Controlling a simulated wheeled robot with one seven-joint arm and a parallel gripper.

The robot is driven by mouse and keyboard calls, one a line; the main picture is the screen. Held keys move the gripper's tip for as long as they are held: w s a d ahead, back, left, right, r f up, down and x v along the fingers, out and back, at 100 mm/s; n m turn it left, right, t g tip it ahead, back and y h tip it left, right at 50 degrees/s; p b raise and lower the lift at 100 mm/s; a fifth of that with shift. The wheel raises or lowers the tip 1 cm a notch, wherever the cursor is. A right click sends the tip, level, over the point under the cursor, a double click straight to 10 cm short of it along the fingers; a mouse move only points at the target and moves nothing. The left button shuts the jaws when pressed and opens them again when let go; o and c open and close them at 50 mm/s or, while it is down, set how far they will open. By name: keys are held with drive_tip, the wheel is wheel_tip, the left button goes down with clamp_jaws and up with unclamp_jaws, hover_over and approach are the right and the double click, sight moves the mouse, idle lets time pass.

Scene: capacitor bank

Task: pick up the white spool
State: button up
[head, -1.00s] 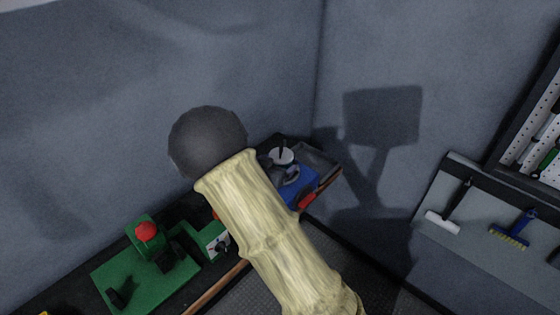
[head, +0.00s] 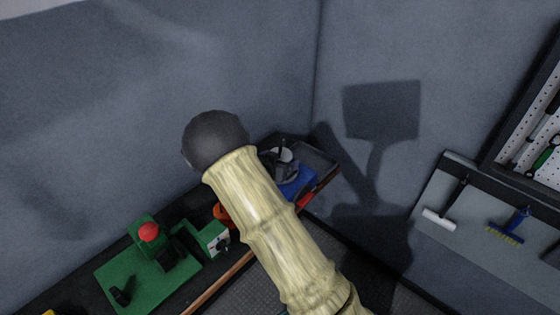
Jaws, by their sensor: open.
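The white spool (head: 286,154) is at the far end of the bench, by the room corner, above a blue object. Only part of its pale top shows, with a dark upright post at it. Dark grey parts that appear to be my gripper (head: 279,162) are close around the spool and cover some of it. The gripper is open; the small, dark view does not show whether its fingers touch the spool. My tan arm, with a dark round joint at its top, hides the bench just left of the spool.
The blue object (head: 303,180) lies beside a dark tray (head: 318,160). A red item (head: 306,200) is at the bench's front edge. A green device with a red knob (head: 150,232) stands at left. Brushes (head: 510,230) hang on the right panel. Walls close off the back.

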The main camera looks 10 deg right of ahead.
sight(280, 145)
drive_tip(key=c, duration=1)
drive_tip(key=shift+c, duration=0.2)
wheel_tip(280, 145, up, 10)
drive_tip(key=shift+b, duration=0.5)
